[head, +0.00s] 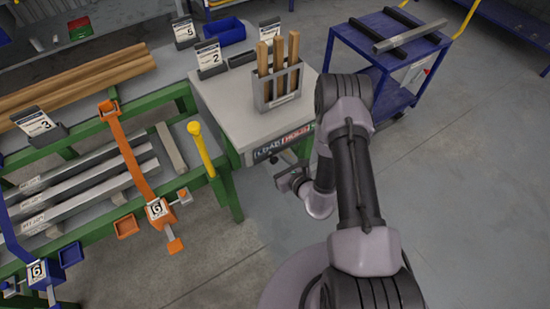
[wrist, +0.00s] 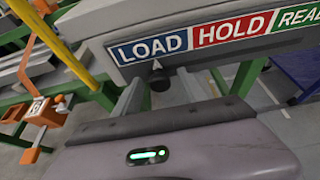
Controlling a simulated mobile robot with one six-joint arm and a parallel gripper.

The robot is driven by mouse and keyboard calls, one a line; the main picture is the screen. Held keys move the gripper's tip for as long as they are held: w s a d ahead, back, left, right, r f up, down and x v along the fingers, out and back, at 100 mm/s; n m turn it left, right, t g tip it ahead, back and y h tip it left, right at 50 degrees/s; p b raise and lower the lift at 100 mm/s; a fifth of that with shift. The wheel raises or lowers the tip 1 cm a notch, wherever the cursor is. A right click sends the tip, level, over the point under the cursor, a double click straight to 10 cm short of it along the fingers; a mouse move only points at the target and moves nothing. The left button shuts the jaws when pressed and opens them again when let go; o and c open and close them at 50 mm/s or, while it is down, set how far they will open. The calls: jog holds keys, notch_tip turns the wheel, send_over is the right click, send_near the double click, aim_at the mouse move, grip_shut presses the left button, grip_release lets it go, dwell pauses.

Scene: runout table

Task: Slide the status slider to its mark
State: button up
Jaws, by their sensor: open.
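The status strip (head: 284,144) is on the front edge of the grey-topped table in the head view. In the wrist view its blue LOAD field (wrist: 150,47), red HOLD field (wrist: 230,28) and green field (wrist: 298,14), cut off by the frame edge, run left to right. The slider's dark knob (wrist: 160,82) with a white pointer is under the LOAD field, near its middle. My gripper (wrist: 158,88) is open, with one grey finger either side of the knob, apparently apart from it. In the head view my gripper (head: 288,180) is below the strip, partly hidden by my arm.
A grey holder (head: 277,88) with wooden sticks stands on the table (head: 215,95). A yellow-topped post (head: 201,148) and an orange clamp arm (head: 130,155) are to the left. A blue cart (head: 375,50) stands at the back right. The floor at right is clear.

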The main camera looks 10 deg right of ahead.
jog(key=shift+s, duration=0.1)
jog(key=shift+c, duration=1.2)
grip_shut()
